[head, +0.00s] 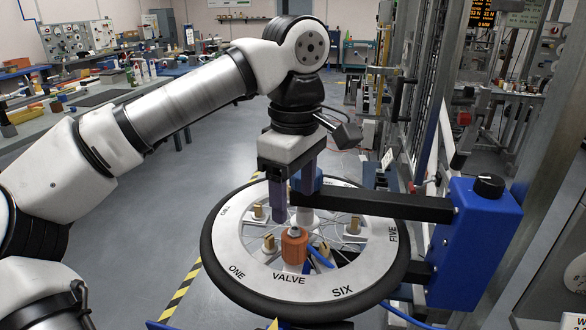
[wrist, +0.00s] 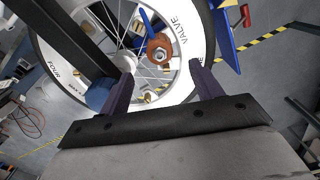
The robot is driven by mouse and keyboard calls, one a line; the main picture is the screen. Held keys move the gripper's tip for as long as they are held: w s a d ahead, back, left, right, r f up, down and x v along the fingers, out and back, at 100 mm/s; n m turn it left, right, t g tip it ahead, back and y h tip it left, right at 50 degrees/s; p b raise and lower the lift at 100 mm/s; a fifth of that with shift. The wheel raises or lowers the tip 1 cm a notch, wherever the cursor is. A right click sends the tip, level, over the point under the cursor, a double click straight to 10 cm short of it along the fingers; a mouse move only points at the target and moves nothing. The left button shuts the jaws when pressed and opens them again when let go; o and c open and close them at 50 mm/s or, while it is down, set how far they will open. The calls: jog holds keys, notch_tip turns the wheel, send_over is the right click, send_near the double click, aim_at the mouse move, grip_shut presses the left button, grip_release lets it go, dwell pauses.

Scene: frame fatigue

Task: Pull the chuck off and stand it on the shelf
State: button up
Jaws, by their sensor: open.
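The chuck (head: 294,247) is an orange collar with a metal centre, standing upright at the wheel's valve, just above the VALVE label. A blue lever or hose sticks out from its side. It also shows in the wrist view (wrist: 158,47), beyond the fingertips and between their lines. My gripper (head: 291,208) is open and points down over the wheel, above and behind the chuck. In the wrist view its two dark fingers (wrist: 161,66) are spread with nothing held between them. I cannot clearly make out the shelf.
The wheel (head: 225,255) lies flat with a black tyre and a white lettered ring. A black bar (head: 385,205) reaches over it from a blue box (head: 480,235) on the right, close to my fingers. A blue cylinder (wrist: 99,96) sits beside one finger. Open floor lies left.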

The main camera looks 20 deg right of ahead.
aim_at(294, 233)
notch_tip(294, 233, down, 10)
jog(key=shift+r+p, duration=0.1)
jog(key=shift+p, duration=0.3)
jog(key=c, duration=1.2)
jog(key=shift+r, duration=0.1)
jog(key=shift+r, duration=0.1)
jog(key=shift+r+p, duration=1.25)
jog(key=shift+r, duration=0.55)
jog(key=shift+r, duration=0.1)
jog(key=shift+r+p, duration=1.35)
jog(key=shift+r, duration=0.6)
